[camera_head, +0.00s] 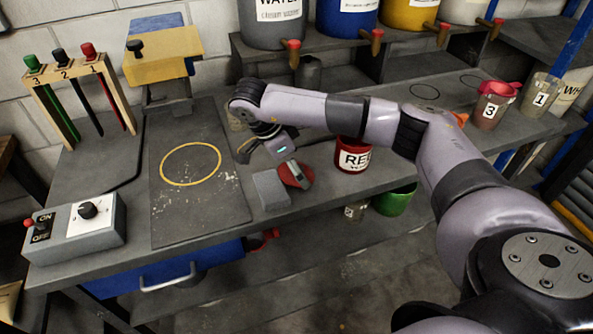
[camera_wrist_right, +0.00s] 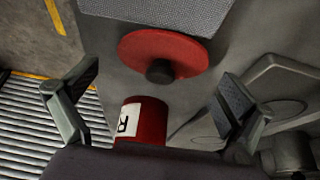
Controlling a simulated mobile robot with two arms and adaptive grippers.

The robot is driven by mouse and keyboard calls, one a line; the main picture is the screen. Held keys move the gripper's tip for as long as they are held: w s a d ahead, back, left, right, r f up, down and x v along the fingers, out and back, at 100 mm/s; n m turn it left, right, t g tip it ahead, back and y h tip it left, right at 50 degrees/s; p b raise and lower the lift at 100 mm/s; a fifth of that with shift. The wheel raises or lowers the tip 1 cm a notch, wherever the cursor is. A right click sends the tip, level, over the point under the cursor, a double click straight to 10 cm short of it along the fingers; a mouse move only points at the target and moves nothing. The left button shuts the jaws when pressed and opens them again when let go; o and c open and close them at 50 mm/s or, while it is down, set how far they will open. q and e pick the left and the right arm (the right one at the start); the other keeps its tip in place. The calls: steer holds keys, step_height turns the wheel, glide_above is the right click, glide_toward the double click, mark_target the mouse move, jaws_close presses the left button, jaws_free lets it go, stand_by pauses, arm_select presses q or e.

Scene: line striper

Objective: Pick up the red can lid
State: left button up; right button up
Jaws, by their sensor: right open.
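The red can lid (camera_head: 295,174), a round red disc, sits beside a grey block on the bench, partly hidden by my right gripper in the head view. In the right wrist view the lid (camera_wrist_right: 140,46) shows its face with a dark round knob in the middle, ahead of the fingertips. My right gripper (camera_wrist_right: 155,100) is open, its two fingers wide apart with nothing held between them. In the head view the right gripper (camera_head: 280,150) is above and close to the lid. My left gripper is not in view.
The grey block (camera_head: 271,188) is close beside the lid. A labelled red can (camera_head: 354,157) stands to the right, partly behind my arm. A control box (camera_head: 78,228) and a dark board with a yellow ring (camera_head: 190,205) are at left. Cups (camera_head: 490,108) stand at right.

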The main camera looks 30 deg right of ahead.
steer(key=shift+d+f, duration=0.25)
steer(key=shift+f, duration=0.25)
steer(key=shift+c, duration=0.6)
steer(key=c, duration=1)
